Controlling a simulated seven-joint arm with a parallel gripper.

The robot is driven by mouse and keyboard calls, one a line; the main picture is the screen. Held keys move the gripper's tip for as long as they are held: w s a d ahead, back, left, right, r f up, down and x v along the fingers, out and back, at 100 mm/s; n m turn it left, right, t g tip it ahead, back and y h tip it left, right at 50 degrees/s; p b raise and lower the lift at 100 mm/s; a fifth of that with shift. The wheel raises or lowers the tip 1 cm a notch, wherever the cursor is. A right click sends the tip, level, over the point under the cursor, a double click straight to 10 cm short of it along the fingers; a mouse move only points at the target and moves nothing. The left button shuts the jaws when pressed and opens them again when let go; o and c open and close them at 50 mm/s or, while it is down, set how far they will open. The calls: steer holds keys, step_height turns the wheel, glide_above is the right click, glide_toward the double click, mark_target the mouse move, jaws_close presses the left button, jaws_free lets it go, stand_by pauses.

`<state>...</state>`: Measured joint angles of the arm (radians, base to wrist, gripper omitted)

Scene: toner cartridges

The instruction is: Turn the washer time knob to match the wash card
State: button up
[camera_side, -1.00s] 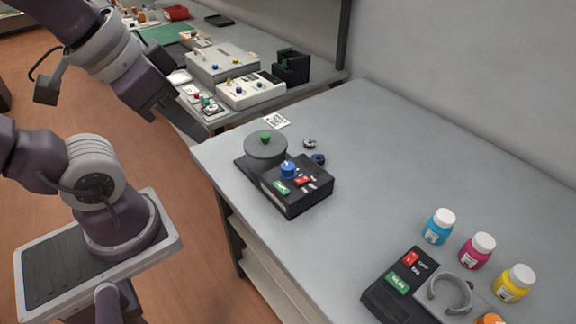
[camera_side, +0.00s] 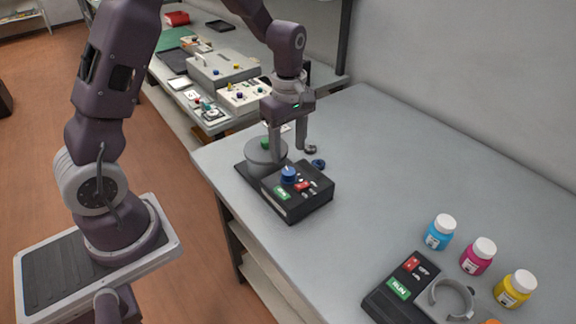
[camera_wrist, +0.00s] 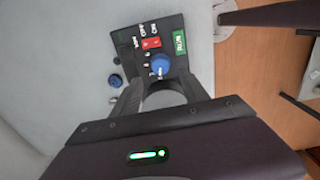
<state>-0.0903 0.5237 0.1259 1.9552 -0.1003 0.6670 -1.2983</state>
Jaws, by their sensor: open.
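The washer is a black box (camera_side: 305,205) with a blue knob (camera_side: 288,174), a red switch and a green label on top. A grey round drum (camera_side: 262,157) with a green lid knob stands behind it. My gripper (camera_side: 288,150) points down above the drum and the back of the box, its fingers apart and empty. In the wrist view the blue knob (camera_wrist: 161,65) lies just beyond the open fingertips (camera_wrist: 165,92), apart from them, with white markings beside it. A white card behind my gripper is mostly hidden, and I cannot read it.
A dark blue round part (camera_side: 318,163) and a small metallic part (camera_side: 310,149) lie right of the washer. Blue, magenta and yellow bottles (camera_side: 477,256) and another black control box (camera_side: 402,290) stand at front right. The table middle is clear.

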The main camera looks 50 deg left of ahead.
mark_target(288, 171)
step_height(288, 171, down, 6)
steer(key=shift+f, duration=0.15)
jaws_close()
